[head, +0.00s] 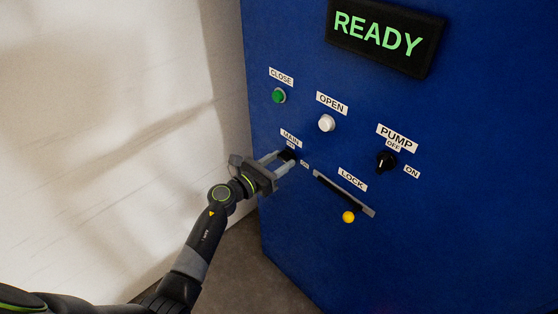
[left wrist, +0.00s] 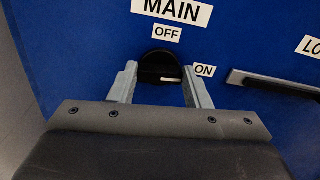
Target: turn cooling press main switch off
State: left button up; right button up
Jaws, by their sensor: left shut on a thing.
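The cooling press main switch is a round black knob (left wrist: 160,63) on the blue panel, under the MAIN label (left wrist: 172,10). Its white pointer mark lies to the right, toward the ON label (left wrist: 204,71); the OFF label (left wrist: 166,34) is just above the knob. In the head view the knob (head: 287,154) is partly hidden by my gripper. My left gripper (head: 286,159) is at the panel, shut on the knob with one grey finger on each side. In the left wrist view its fingers (left wrist: 160,84) hide the knob's lower sides. My right gripper is not in view.
Above are the green CLOSE button (head: 279,95), white OPEN button (head: 326,123) and a READY display (head: 382,35). A pale wall stands left.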

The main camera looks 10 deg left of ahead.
pick_arm(q)
jog(key=n+p, duration=0.2)
jog(key=n, duration=0.2)
jog(key=shift+a, duration=0.1)
jog(key=n+p, duration=0.2)
jog(key=n, duration=0.2)
jog(key=shift+n, duration=0.4)
jog(key=n+p, duration=0.3)
jog(key=n, duration=0.2)
jog(key=shift+w+f, duration=0.1)
jog(key=shift+f+n+p, duration=0.15)
jog(key=shift+n+p, duration=0.35)
jog(key=shift+n, duration=1.2)
jog(key=o, duration=1)
jog(key=shift+a, duration=0.1)
